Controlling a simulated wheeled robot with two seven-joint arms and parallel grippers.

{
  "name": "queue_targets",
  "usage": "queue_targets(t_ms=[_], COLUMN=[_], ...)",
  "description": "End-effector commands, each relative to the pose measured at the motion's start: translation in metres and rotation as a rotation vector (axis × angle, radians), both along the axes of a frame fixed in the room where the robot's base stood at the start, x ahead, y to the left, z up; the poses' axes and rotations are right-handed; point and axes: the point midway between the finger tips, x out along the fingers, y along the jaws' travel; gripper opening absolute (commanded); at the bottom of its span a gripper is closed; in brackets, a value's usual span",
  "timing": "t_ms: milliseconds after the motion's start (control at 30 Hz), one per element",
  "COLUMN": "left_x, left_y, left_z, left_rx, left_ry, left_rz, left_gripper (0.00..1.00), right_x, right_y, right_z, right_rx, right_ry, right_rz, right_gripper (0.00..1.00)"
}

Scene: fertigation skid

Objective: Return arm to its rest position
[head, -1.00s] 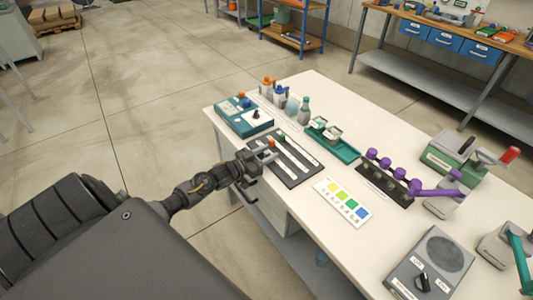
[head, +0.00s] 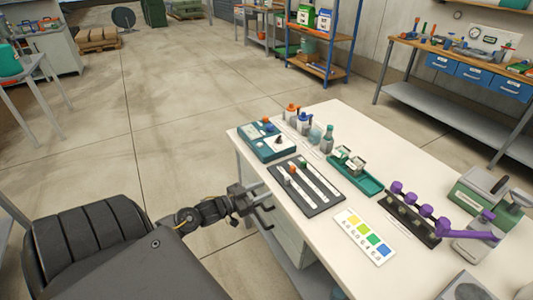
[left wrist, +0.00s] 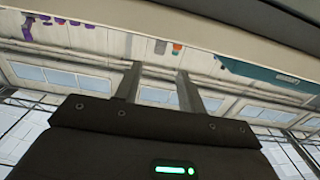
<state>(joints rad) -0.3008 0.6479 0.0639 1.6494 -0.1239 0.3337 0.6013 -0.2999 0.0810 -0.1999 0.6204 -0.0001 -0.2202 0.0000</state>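My left arm comes in from the lower left of the head view. Its gripper (head: 268,213) is beside the near edge of the white table (head: 385,150), clear of the things on it. The two fingers stand apart with nothing between them. The left wrist view also shows the fingers (left wrist: 157,76) spread and empty, with the table's underside or edge above. The dark board with white slots (head: 322,199) lies on the table just right of the gripper. My right gripper is in neither view.
On the table are a teal box (head: 267,148), small bottles (head: 327,138), a green tray (head: 368,184), a colour chart (head: 378,250) and a rack with purple knobs (head: 405,222). A workbench (head: 425,52) and shelf unit (head: 318,70) stand behind. The floor left of the table is open.

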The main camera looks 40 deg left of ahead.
Motion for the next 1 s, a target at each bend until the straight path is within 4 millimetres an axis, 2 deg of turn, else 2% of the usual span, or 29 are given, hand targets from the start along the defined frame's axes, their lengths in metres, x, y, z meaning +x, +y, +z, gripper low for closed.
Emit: queue_targets(t_ms=[533, 633, 667, 733, 767, 833, 900, 967, 1000], left_x=[0.0, 0.001, 0.001, -0.005, -0.01, -0.027, -0.052, -0.077, -0.096], left_y=[0.0, 0.008, 0.015, 0.034, 0.042, 0.057, 0.065, 0.068, 0.067], left_z=[0.0, -0.01, -0.02, -0.052, -0.07, -0.119, -0.171, -0.214, -0.241], left_rx=[0.009, 0.09, 0.121, 0.192, 0.22, 0.279, 0.329, 0.364, 0.385], left_ry=[-0.003, 0.017, 0.04, 0.114, 0.154, 0.267, 0.39, 0.496, 0.567], left_rz=[0.0, 0.031, 0.053, 0.106, 0.13, 0.186, 0.23, 0.258, 0.269], left_gripper=[0.4, 0.4, 0.4, 0.4, 0.4, 0.4, 0.4, 0.4, 0.4], right_x=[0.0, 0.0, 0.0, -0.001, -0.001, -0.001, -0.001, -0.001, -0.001], right_y=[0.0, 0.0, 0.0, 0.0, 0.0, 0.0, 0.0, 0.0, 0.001], right_z=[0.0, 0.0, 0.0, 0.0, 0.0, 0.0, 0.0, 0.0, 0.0], right_rx=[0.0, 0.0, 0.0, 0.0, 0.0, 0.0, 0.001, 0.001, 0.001], right_ry=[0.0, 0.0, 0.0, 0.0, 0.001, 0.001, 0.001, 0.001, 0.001], right_rz=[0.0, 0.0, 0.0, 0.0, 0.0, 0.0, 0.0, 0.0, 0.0], right_gripper=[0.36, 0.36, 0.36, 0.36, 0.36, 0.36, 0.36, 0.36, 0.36])
